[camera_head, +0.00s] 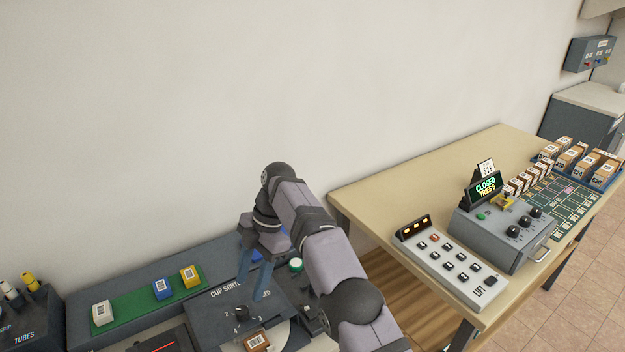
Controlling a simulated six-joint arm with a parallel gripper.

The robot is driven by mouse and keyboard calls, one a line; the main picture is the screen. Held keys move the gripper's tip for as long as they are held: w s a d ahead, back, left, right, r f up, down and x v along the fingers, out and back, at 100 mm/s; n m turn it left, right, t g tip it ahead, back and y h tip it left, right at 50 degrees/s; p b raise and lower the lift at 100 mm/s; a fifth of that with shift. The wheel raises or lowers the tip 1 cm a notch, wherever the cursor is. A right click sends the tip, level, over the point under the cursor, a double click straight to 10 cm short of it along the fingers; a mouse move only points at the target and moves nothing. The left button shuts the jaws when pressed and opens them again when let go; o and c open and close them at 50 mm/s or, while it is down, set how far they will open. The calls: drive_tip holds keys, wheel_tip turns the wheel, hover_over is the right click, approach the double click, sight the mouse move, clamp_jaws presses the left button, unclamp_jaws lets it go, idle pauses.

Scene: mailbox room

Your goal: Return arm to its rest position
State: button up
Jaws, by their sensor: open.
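My gripper (258,268) points down above the dark grey "CUP SORT" panel (220,311), near the wall. Its two blue fingers are apart, with nothing seen between them. My arm reaches up from the bottom of the picture and bends down at the elbow. It hides part of the panel and the floor behind it. A brown labelled box (257,341) sits on a pale round plate at the panel's front, below the gripper and apart from it.
A green strip (137,298) at left holds white, blue and yellow blocks. A tubes holder (28,310) stands at far left. At right, a wooden table (400,185) carries a keypad (452,263), a grey "CLOSED" machine (503,238) and boxes. The air above the table is clear.

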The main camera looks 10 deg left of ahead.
drive_tip(key=d+r+m+t+h, duration=0.1)
drive_tip(key=d+m+t, duration=0.2)
drive_tip(key=d+m, duration=1.65)
drive_tip(key=s+d+f+m, duration=0.3)
drive_tip(key=s+d+m, duration=0.1)
drive_tip(key=s+d, duration=0.5)
drive_tip(key=s+d+f+m+h, duration=0.1)
drive_tip(key=s+d+f+m, duration=0.1)
drive_tip(key=s+d+m, duration=0.3)
drive_tip(key=s+d, duration=0.4)
drive_tip(key=d, duration=0.2)
drive_tip(key=shift+s+d+f+t+h, duration=0.2)
drive_tip(key=shift+s+f+t+h, duration=0.1)
drive_tip(key=shift+f, duration=0.1)
